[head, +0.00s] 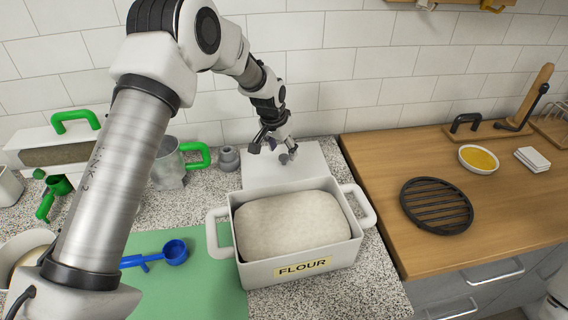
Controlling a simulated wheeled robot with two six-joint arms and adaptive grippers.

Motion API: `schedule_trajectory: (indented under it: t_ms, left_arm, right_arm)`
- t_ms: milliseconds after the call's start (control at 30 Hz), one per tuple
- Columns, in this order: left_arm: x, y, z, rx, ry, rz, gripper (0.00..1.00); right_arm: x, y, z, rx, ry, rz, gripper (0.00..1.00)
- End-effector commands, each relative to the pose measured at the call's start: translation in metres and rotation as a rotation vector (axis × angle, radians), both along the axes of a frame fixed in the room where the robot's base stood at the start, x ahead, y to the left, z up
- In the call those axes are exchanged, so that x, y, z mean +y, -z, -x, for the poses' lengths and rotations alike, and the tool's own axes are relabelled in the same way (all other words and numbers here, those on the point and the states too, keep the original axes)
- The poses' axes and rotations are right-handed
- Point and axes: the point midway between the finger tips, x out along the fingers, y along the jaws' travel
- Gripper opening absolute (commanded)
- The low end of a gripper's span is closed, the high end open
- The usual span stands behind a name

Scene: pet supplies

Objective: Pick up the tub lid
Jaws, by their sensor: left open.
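The tub lid (312,165) is a flat white panel lying on the speckled counter behind the flour tub. A small grey piece, perhaps its knob, shows near its middle under the gripper. The white tub (252,272) is labelled FLOUR, has two side handles and is open, with a pale mound of flour (290,224) inside. My left gripper (273,148) is open and points down over the back part of the lid; I cannot tell whether it touches. Its fingers partly hide the lid's middle. My right gripper is not in view.
A blue scoop (174,252) lies on a green mat (205,290) left of the tub. A metal jug with a green handle (170,165) and a small grey weight (229,158) stand left of the lid. A black trivet (436,205) lies on the wooden counter at right.

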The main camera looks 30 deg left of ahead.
Motion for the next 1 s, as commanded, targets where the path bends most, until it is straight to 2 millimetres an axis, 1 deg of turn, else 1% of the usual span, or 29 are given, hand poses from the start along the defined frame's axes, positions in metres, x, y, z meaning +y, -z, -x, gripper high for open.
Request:
schedule_trajectory:
  t_ms: [33, 100, 200, 300, 433, 467, 500, 567, 600, 633, 900, 1000]
  left_arm:
    - [0.000, 0.005, -0.001, 0.005, 0.000, -0.001, 0.61]
    - [0.000, 0.018, -0.004, 0.004, 0.000, -0.001, 0.61]
    - [0.000, 0.034, -0.008, 0.002, 0.000, 0.000, 0.61]
    - [0.000, 0.039, -0.010, 0.000, 0.000, 0.000, 0.61]
    - [-0.001, 0.039, -0.010, 0.000, 0.000, 0.000, 0.61]
    - [-0.001, 0.039, -0.010, 0.000, 0.000, 0.000, 0.54]
    - [-0.001, 0.039, -0.010, 0.000, 0.000, 0.000, 0.40]
    - [-0.001, 0.039, -0.010, 0.000, 0.000, 0.000, 0.19]
    - [0.000, 0.039, -0.010, 0.000, 0.000, 0.000, 0.05]
    - [-0.001, 0.039, -0.010, 0.000, 0.000, 0.000, 0.00]
    - [-0.001, 0.039, -0.010, 0.001, 0.000, 0.000, 0.00]
    - [-0.001, 0.035, -0.010, -0.001, 0.000, 0.000, 0.00]
  right_arm:
    - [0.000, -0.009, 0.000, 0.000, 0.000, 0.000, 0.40]
    - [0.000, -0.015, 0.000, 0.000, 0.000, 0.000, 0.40]
    - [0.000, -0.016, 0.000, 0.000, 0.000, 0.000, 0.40]
    - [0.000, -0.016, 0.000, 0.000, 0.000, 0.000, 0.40]
    - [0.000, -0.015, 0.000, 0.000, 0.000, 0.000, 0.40]
    - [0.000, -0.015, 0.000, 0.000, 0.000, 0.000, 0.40]
    - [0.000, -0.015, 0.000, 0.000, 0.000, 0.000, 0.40]
    - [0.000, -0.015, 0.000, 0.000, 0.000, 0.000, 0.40]
    - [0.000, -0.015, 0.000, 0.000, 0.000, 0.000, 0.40]
    - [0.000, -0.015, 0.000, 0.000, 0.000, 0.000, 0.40]
    - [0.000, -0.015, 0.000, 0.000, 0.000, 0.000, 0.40]
    - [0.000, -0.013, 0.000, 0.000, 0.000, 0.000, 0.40]
